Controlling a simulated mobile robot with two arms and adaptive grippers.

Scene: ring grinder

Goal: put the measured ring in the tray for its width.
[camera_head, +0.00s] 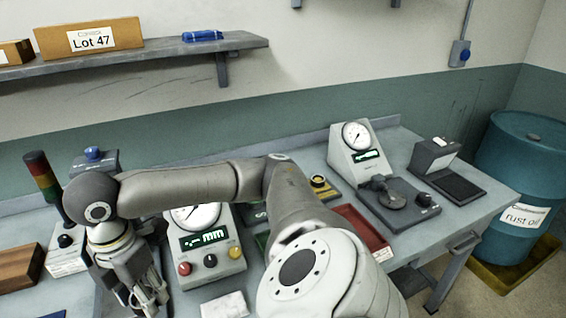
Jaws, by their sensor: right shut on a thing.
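My right gripper (150,300) points down at the lower left, beside the grey dial gauge (208,243). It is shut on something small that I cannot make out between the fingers. The gauge's display shows dashes and "mm". A red tray (362,232) lies right of my arm, partly hidden. Behind it is a yellow tray (333,193) with a dark ring-shaped thing (319,182) in it. A green tray (262,240) shows only in part behind my forearm. My left gripper is not in view.
A second dial device (357,150) stands at the back right, near a grey machine (398,204) with a round disc. A red, yellow and green signal lamp (46,178) and a brown wooden block (18,268) are at left. A blue barrel (520,160) stands beyond the table.

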